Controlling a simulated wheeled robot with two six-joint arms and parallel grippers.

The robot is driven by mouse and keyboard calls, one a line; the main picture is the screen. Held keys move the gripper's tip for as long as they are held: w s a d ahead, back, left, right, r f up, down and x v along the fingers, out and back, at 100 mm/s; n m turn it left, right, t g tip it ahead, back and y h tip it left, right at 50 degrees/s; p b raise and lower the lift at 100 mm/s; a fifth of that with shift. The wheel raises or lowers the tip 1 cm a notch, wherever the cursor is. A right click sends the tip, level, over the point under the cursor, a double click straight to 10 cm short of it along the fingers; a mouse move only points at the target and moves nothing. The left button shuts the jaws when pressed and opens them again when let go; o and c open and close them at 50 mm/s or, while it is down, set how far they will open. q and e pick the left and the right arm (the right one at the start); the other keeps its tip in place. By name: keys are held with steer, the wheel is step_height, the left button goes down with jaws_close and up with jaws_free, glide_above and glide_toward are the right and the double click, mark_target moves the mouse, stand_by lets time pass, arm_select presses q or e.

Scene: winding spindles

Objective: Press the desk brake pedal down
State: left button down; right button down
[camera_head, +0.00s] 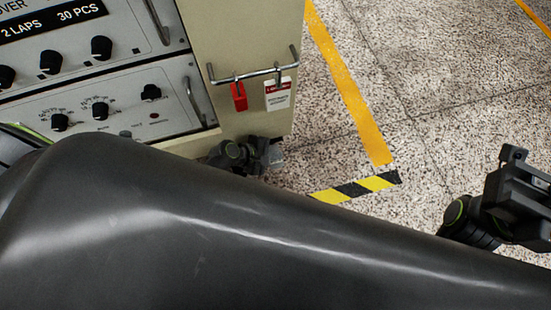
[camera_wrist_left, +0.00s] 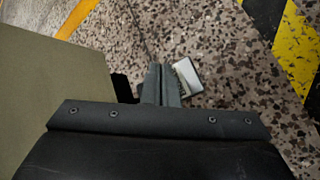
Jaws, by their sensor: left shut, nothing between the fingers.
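The likely brake pedal (camera_wrist_left: 187,77) is a small pale plate with a dark edge, low over the speckled floor in the left wrist view. A bit of it may show in the head view (camera_head: 277,157), beside the cabinet's lower corner. My left gripper (camera_head: 262,154) is low by that corner. In the left wrist view its fingers (camera_wrist_left: 161,82) are shut and empty, just left of the pale plate; I cannot tell whether they touch it. My right gripper (camera_head: 520,205) is at the right edge, apart from the cabinet, its fingers not clear.
The beige cabinet (camera_head: 235,110) carries a knob panel (camera_head: 100,105) and a rail (camera_head: 250,76) with a red tag (camera_head: 239,97) and a white tag (camera_head: 278,95). Yellow tape (camera_head: 345,85) and a striped strip (camera_head: 357,187) mark the floor. Open floor lies right of the cabinet.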

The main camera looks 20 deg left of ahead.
arm_select(q)
steer(key=shift+s+a+f, duration=0.25)
steer(key=shift+s+f, duration=0.25)
steer(key=shift+f, duration=0.25)
steer(key=shift+s+a+f, duration=0.2)
steer(key=shift+s+f, duration=0.25)
steer(key=shift+f, duration=0.25)
steer(key=shift+a+r+p, duration=0.1)
steer(key=shift+r+p, duration=0.4)
steer(key=shift+p, duration=0.15)
steer(key=shift+s+a+r+p, duration=0.1)
steer(key=shift+s+r+p, duration=0.05)
steer(key=shift+r+p, duration=0.35)
steer(key=shift+s+a+r+p, duration=0.15)
steer(key=shift+r+p, duration=0.25)
steer(key=shift+p, duration=0.2)
steer(key=shift+d+r, duration=0.1)
steer(key=shift+r, duration=0.2)
steer(key=shift+w+d, duration=0.1)
steer(key=shift+d, duration=0.05)
